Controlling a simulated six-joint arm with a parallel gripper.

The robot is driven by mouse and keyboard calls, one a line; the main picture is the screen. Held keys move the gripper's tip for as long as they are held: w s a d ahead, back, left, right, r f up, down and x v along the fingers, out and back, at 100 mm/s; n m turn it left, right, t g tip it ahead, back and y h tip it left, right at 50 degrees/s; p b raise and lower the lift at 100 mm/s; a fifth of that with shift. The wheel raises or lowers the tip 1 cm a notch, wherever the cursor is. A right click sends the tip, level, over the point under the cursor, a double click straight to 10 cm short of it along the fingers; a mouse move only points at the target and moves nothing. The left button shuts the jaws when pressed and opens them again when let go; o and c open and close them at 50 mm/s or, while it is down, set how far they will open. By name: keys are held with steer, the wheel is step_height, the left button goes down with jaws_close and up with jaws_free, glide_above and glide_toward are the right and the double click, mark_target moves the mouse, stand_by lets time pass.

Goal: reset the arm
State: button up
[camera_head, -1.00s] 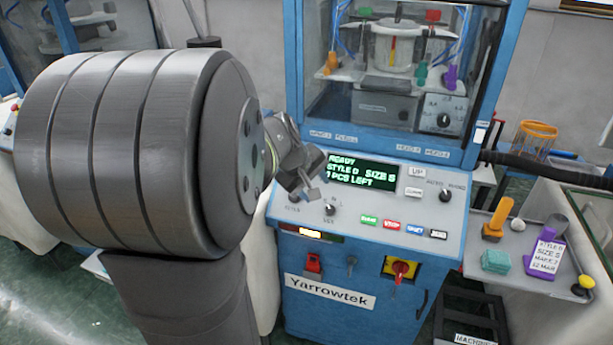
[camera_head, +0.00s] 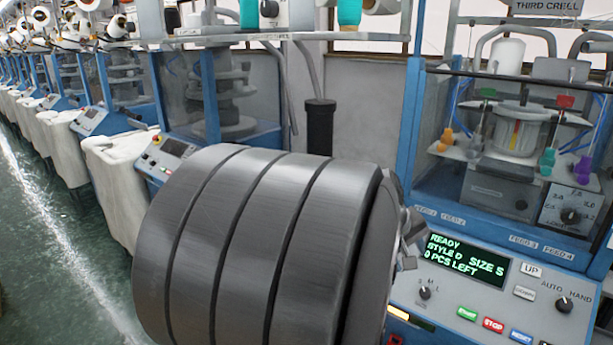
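My gripper (camera_head: 411,238) shows only in part at the right edge of my large grey arm link, which hides most of it. It is in front of the knitting machine's control panel (camera_head: 455,316), left of the display (camera_head: 464,259). Whether its fingers are open or shut cannot be seen, and I see nothing held in it. The display is lit and reads READY, STYLE D, SIZE S, 0 PCS LEFT.
The machine's clear-fronted cabinet (camera_head: 497,195) stands behind the panel. The panel has a selector knob (camera_head: 425,293), an AUTO/HAND knob (camera_head: 564,305) and coloured buttons. A row of similar machines (camera_head: 105,110) runs back along the left, beside open green floor (camera_head: 45,250).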

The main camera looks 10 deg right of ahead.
mark_target(424, 291)
steer(key=x, duration=1.7)
steer(key=shift+s+f, duration=0.1)
